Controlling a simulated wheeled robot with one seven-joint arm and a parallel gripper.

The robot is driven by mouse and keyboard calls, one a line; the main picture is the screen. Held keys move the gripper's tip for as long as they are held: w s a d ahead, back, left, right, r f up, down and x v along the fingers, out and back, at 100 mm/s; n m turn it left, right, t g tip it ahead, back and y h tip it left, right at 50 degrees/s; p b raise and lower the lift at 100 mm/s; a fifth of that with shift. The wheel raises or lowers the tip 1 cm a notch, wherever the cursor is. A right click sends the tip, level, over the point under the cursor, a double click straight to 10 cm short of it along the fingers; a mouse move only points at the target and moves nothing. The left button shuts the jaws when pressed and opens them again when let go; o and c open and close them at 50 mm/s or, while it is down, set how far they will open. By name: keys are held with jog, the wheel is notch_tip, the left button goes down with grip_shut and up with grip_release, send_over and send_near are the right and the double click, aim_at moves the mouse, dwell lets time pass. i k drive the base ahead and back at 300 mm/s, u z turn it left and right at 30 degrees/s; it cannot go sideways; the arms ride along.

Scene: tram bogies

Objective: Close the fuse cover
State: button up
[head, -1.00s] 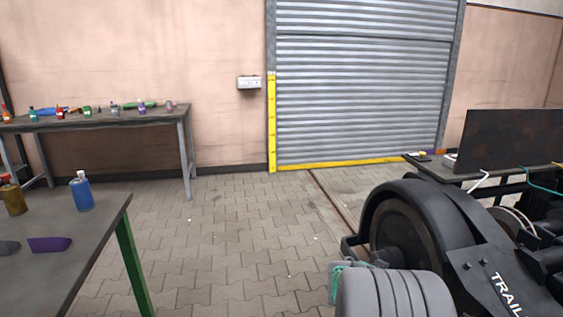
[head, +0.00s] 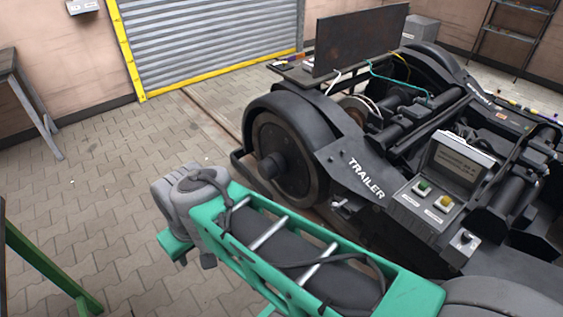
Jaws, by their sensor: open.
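A grey control box (head: 420,212) sits on the side frame of the black bogie, right of centre. It has a green button (head: 423,187) and a yellow button (head: 444,203) on its top. A lid-like panel with a label plate (head: 458,162) stands raised at its back edge; it looks like the fuse cover, standing open. What lies right under the panel is too small to tell. My green and grey arm reaches across the lower middle, in front of the bogie and apart from the box. My gripper's fingers do not show.
A small switch (head: 463,240) is right of the box. A dark upright board (head: 360,40) stands behind. Paved floor (head: 110,190) is clear at left.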

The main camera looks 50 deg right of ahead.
aim_at(456, 164)
jog(key=z, duration=3.3)
jog(key=i, duration=1.05)
jog(key=u, duration=0.65)
